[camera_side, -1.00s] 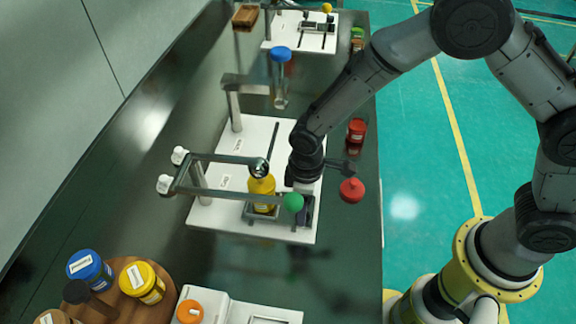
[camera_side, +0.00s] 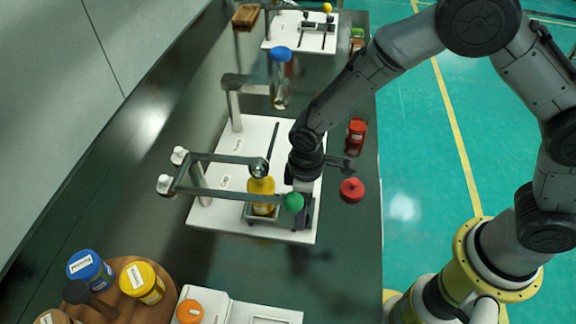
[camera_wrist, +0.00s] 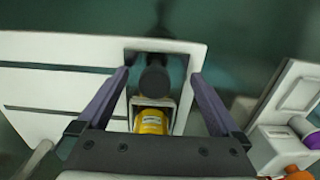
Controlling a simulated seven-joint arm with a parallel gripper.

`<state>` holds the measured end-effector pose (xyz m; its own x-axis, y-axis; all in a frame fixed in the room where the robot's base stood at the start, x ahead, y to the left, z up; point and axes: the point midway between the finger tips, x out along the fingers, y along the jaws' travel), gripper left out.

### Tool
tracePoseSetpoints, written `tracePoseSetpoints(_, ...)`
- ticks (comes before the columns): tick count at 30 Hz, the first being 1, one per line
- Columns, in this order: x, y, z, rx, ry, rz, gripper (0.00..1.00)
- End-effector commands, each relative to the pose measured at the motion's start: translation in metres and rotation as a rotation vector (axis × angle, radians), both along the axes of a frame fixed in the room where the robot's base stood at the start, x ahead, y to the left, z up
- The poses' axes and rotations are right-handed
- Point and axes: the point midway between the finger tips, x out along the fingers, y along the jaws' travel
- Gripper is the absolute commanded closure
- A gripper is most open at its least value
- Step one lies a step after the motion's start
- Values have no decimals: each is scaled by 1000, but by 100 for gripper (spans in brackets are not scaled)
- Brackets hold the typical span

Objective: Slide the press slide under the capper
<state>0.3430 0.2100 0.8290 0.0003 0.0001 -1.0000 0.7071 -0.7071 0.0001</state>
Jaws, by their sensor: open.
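The yellow bottle (camera_side: 262,190) stands upright in the press slide's small tray (camera_side: 250,220), on a white base plate (camera_side: 210,215). The capper's round dark head (camera_side: 259,167) is seen close above the bottle top; contact cannot be told. In the wrist view the yellow bottle (camera_wrist: 152,121) sits in the slide (camera_wrist: 180,125), beside a dark round knob (camera_wrist: 153,80) that looks like the slide's handle. My gripper (camera_wrist: 160,82) is open, one finger on each side of the knob, with gaps visible.
The capper's lever frame (camera_side: 215,158) spans left of the bottle. Red items (camera_side: 352,189) stand right of the plate. A wooden round stand (camera_side: 120,305) with jars and a white device (camera_side: 235,310) are at the front. A blue-topped stand (camera_side: 281,55) is behind.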

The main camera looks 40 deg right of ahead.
Motion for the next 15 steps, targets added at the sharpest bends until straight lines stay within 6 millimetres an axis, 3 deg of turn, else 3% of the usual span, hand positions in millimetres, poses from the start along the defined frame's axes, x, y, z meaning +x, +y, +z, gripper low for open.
tracePoseSetpoints(15, 0, 0, 48, 1, -2, 0, 0)
